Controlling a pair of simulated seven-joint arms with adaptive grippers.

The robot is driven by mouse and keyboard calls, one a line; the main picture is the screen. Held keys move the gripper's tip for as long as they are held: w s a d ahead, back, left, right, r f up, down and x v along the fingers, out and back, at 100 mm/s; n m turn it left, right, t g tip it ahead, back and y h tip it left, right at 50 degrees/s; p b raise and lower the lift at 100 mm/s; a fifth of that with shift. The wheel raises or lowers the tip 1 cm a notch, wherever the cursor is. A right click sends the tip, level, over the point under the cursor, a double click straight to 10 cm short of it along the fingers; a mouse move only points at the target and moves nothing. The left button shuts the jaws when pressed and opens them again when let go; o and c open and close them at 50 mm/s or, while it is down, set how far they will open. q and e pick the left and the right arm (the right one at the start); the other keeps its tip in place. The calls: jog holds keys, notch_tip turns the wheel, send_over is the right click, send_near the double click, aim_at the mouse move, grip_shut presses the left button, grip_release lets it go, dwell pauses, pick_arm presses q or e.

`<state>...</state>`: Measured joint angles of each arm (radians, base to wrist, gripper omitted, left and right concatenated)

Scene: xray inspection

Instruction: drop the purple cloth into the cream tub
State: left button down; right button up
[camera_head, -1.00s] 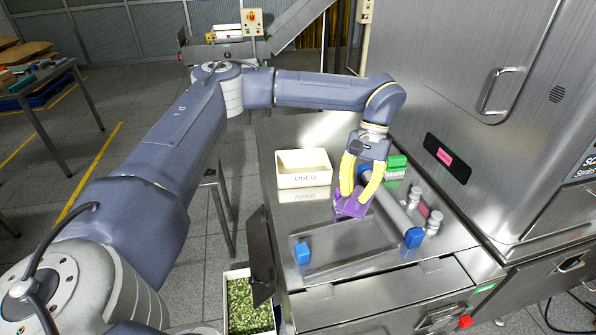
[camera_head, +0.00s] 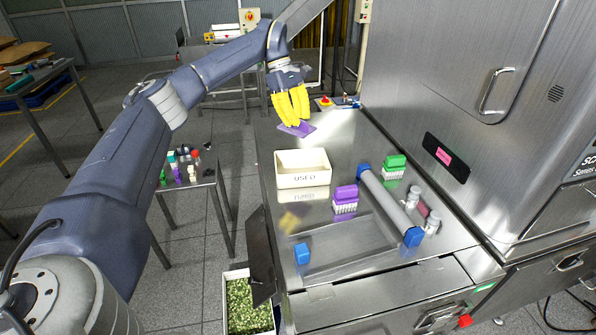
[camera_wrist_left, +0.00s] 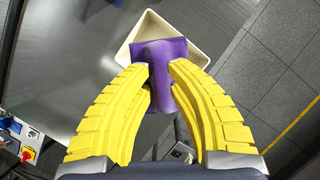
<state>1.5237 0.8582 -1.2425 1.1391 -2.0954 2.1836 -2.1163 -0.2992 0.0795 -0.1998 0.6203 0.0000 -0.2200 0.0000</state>
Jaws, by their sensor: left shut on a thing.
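My left gripper (camera_head: 293,122) has yellow fingers and is shut on the purple cloth (camera_head: 297,130). The cloth's height above the table is hard to tell. The tub's visible inside looks empty. My right gripper is not in view.
A purple-topped rack (camera_head: 345,200), a green-topped rack (camera_head: 394,166) and a grey roller with blue ends (camera_head: 388,203) are right of the tub. A blue block (camera_head: 302,253) lies near the front. A steel cabinet (camera_head: 480,130) bounds the right side.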

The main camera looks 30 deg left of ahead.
pick_arm(q)
notch_tip(320, 180, down, 6)
dwell(0.7)
jog(key=c, duration=1.2)
grip_release()
jog(key=shift+c, duration=0.2)
jog(key=shift+v, duration=6)
jog(key=shift+s, duration=0.1)
jog(key=shift+d, duration=0.1)
